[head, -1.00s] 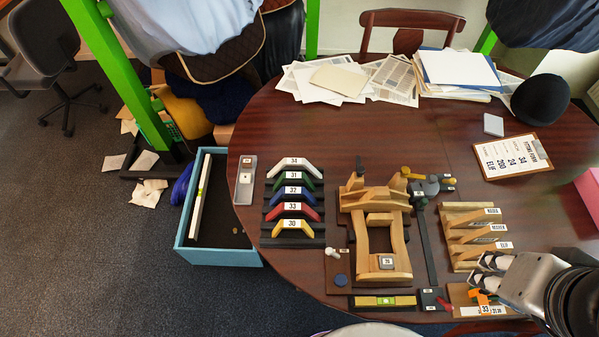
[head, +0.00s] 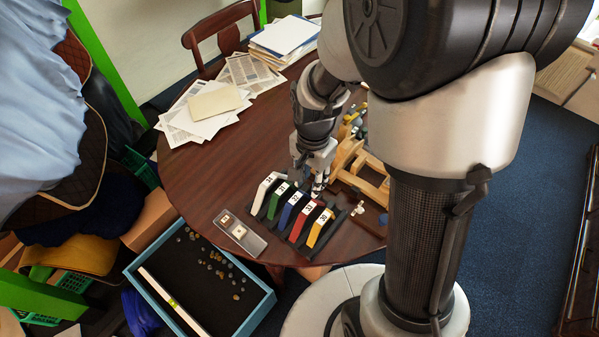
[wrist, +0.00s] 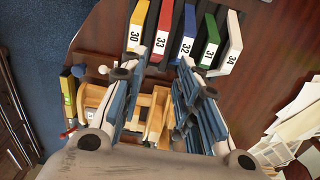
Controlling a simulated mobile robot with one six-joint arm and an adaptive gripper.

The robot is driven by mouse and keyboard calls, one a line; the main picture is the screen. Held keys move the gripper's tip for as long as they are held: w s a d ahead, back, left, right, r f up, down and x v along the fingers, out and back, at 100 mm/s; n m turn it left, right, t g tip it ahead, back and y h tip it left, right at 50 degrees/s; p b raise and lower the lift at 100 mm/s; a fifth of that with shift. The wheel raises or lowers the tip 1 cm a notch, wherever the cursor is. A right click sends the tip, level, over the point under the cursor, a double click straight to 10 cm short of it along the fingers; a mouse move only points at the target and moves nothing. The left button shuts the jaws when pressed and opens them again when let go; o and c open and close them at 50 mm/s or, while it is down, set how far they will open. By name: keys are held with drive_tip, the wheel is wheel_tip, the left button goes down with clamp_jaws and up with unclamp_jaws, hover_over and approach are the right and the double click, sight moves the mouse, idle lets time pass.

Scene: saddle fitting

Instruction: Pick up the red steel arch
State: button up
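The red steel arch (head: 299,229), labelled 33, sits in a dark rack between the blue arch (head: 287,212) and the yellow arch (head: 317,232). In the wrist view the red arch (wrist: 166,17) lies ahead of my gripper (wrist: 160,60), its white label end roughly in line with the gap between the fingers. My gripper is open, with nothing between its fingertips. In the head view my gripper (head: 316,182) is at the far end of the rack, near the blue and red arches. I cannot tell whether it touches any arch.
The white arch (head: 263,194) and green arch (head: 275,203) fill the rack's left side. A wooden frame (head: 350,158) stands close to the gripper. A grey tray (head: 240,233) lies left of the rack. A blue-rimmed bin (head: 150,290) stands below the table edge.

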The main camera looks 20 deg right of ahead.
drive_tip(key=b, duration=0.4)
hover_over(309, 208)
wheel_tip(309, 208, down, 10)
drive_tip(key=shift+s+d+f, duration=0.1)
drive_tip(key=shift+s+f, duration=0.05)
drive_tip(key=shift+f, duration=0.1)
drive_tip(key=shift+w+f+b, duration=0.2)
drive_tip(key=shift+f+b, duration=0.95)
drive_tip(key=shift+f, duration=1.9)
drive_tip(key=shift+r, duration=0.1)
drive_tip(key=shift+c, duration=0.6)
clamp_jaws()
